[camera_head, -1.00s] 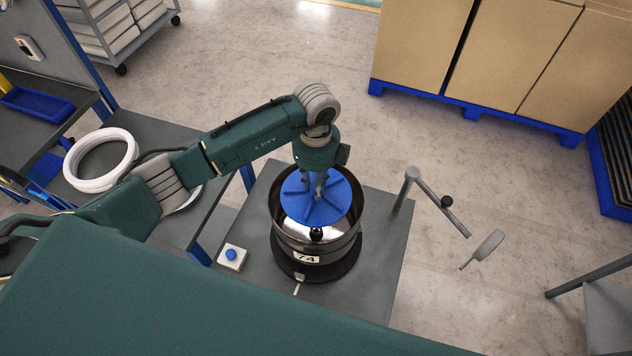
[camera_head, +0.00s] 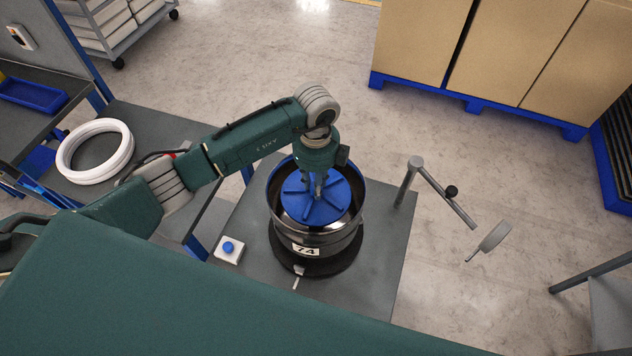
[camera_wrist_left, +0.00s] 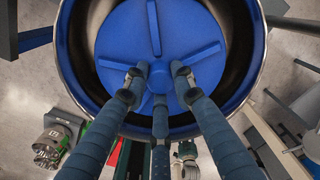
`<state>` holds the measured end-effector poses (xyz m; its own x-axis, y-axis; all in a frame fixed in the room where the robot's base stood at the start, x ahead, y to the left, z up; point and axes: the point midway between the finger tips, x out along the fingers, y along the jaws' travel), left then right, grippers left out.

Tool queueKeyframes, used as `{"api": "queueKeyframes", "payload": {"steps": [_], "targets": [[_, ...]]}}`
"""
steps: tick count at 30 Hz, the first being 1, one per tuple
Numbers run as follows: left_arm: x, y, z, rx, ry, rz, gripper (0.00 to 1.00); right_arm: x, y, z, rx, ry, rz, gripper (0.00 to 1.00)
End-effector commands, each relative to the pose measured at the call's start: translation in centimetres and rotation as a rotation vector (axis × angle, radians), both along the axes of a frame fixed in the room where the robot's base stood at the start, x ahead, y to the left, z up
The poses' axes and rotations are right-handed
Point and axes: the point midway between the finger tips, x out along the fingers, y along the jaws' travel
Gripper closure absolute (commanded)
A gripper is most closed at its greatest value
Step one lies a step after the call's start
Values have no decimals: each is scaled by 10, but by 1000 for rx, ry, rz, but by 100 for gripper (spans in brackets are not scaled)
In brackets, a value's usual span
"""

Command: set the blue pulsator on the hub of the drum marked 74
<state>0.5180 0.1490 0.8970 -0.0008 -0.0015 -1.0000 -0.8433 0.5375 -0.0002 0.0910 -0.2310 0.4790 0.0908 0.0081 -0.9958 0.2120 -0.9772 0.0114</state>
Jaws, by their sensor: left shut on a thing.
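The blue pulsator (camera_head: 311,207) is a ribbed disc, held roughly level within the mouth of the steel drum (camera_head: 342,238). The drum carries a white label marked 74 (camera_head: 305,251) and sits on a dark round base. My left gripper (camera_head: 319,188) comes down from above and is shut on the pulsator's centre. In the left wrist view the gripper's three fingers (camera_wrist_left: 158,85) close around the middle of the pulsator (camera_wrist_left: 187,32), with the drum's rim around it. The hub is hidden under the disc, so I cannot tell whether they touch. My right gripper is not in view.
A grey table (camera_head: 375,285) bears the drum and a white box with a blue button (camera_head: 229,249). A jointed grey post (camera_head: 407,181) stands right of the drum. White rings (camera_head: 95,150) lie on the left bench. Cartons (camera_head: 515,65) stand on a blue pallet behind.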

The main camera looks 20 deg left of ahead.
Motion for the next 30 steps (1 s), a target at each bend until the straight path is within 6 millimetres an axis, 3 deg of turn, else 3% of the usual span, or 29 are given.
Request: {"api": "queueKeyframes", "payload": {"steps": [30], "targets": [[0, 0, -53, -2, -1, -1, 100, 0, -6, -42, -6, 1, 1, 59]]}}
